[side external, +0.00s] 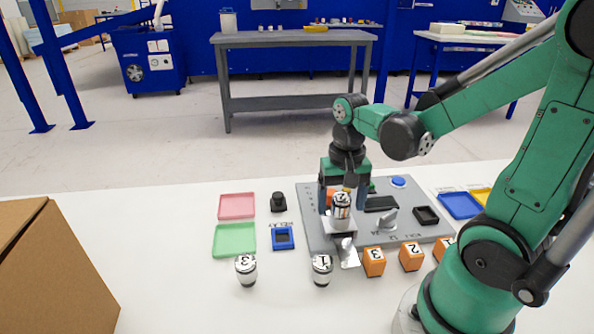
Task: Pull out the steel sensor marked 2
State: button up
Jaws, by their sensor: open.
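The steel sensor marked 2 (341,206) stands upright in a fixture (338,226) on the grey plate (312,222). My gripper (342,196) points down at it. Its fingers are apart, one to each side of the sensor in the picture. I cannot tell whether they touch it. The steel sensor marked 3 (246,269) and the steel sensor marked 1 (322,269) stand on the white table in front of the plate.
Orange numbered blocks (374,262) stand along the plate's front edge. A grey lever (386,222) and a blue button (398,182) are on the plate. Pink (237,206) and green (235,240) trays lie left. A cardboard box (50,270) fills the front left.

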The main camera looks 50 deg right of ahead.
aim_at(342, 197)
dwell(0.8)
grip_shut()
jog(key=shift+r, duration=0.1)
jog(key=shift+r, duration=2.9)
